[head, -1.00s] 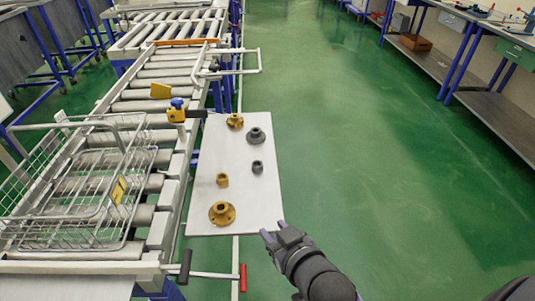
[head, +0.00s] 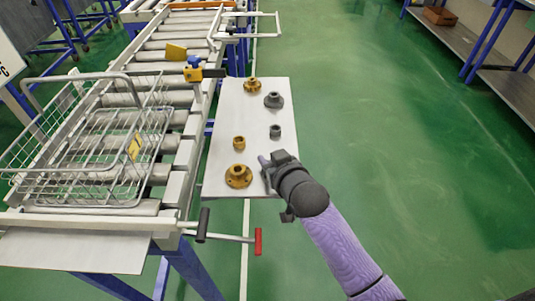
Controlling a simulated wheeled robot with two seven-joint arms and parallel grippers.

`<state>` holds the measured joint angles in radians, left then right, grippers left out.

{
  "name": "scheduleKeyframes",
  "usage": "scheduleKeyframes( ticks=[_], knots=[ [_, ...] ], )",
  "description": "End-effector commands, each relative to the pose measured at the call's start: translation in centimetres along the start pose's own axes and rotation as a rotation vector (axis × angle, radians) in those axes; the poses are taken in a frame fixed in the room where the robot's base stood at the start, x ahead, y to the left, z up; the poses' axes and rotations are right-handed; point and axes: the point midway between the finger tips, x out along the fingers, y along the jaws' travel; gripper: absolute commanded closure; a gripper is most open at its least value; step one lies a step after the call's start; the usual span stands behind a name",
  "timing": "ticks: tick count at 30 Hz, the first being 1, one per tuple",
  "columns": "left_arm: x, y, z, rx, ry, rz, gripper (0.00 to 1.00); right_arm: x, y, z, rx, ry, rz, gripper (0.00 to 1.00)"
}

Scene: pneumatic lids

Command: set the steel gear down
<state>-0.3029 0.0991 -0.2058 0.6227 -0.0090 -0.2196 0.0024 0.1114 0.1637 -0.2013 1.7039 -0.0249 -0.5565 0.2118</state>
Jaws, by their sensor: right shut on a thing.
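My right gripper (head: 266,163) is over the near right part of a pale board (head: 222,120), just right of a brass flanged part (head: 239,176). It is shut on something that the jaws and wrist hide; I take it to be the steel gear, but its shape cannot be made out. A dark grey flanged part (head: 273,100) and a small dark grey ring (head: 275,131) stand on the board beyond the gripper. My left gripper is not in view.
Another brass flanged part (head: 253,85) and a small brass ring (head: 239,142) also stand on the board. A wire basket (head: 90,160) sits on the roller conveyor (head: 170,97) at left. A red-ended lever (head: 258,241) sticks out near the board. Green floor at right is clear.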

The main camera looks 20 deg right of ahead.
Motion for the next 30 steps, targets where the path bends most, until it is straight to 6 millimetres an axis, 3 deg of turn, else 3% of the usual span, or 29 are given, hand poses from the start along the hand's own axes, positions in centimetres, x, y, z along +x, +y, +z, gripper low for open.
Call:
scheduleKeyframes(
  ticks=[4, 14, 15, 19, 30],
  knots=[
    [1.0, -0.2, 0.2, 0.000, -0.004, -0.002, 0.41, 2.3, 0.0, -0.8, 0.000, 0.001, 0.000, 1.00],
    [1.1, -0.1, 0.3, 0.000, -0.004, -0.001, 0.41, 2.3, 0.0, -0.4, 0.000, 0.000, -0.001, 1.00],
    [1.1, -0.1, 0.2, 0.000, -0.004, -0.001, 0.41, 2.3, 0.0, -0.3, 0.000, -0.001, -0.001, 0.51],
    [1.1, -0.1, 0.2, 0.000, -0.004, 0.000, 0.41, 2.2, 0.0, -0.4, 0.000, -0.001, -0.001, 0.24],
    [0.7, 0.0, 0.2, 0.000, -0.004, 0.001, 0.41, 1.7, 0.0, -0.7, 0.000, -0.002, -0.001, 0.22]
  ],
)
